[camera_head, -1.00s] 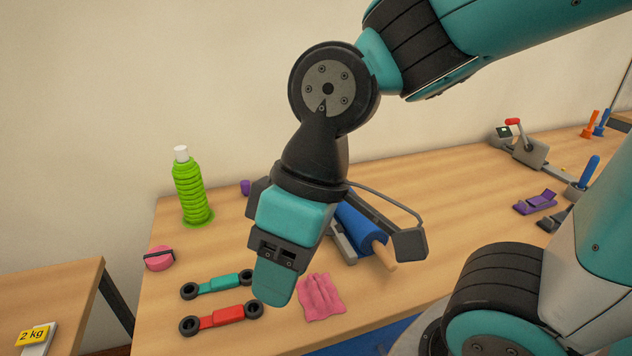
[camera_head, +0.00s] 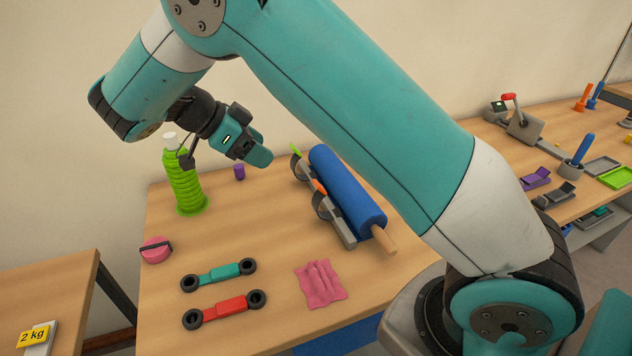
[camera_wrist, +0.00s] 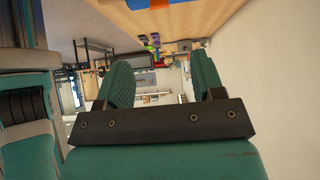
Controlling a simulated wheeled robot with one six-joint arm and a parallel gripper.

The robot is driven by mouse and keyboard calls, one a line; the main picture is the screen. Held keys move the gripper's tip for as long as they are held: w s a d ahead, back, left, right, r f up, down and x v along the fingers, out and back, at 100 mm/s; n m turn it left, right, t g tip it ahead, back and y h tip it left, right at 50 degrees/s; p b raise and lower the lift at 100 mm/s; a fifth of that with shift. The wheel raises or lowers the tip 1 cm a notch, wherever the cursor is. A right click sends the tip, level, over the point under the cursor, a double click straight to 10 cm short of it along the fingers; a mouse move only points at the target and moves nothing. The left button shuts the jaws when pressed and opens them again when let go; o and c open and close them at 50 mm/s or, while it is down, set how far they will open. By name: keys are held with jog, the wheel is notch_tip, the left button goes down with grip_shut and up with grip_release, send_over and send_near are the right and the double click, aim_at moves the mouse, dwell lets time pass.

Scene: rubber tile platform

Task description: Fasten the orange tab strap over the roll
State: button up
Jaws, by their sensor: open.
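A blue roll (camera_head: 347,190) with a wooden handle end lies in a grey cradle (camera_head: 343,233). The orange tab (camera_head: 319,187) shows at the roll's left side, beside a dark looped strap (camera_head: 322,206). No strap is seen across the top of the roll. A second loop with a green tab (camera_head: 296,150) stands at the roll's far left end. My gripper (camera_head: 262,155) is up in the air left of the roll, apart from it and the tabs. In the wrist view, my gripper (camera_wrist: 164,78) has its two green fingers spread, with nothing between them.
A green ribbed bottle (camera_head: 184,183) stands left, below my wrist. A purple piece (camera_head: 239,172), a pink round piece (camera_head: 155,249), a teal link (camera_head: 219,273), a red link (camera_head: 225,309) and a pink cloth (camera_head: 320,284) lie on the table. My arm crosses above the roll's right side.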

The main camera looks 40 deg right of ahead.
aim_at(315, 183)
jog(key=x, duration=1.7)
jog(key=shift+s+d+b, duration=0.1)
jog(key=shift+d+b, duration=0.1)
jog(key=shift+b, duration=0.15)
grip_shut()
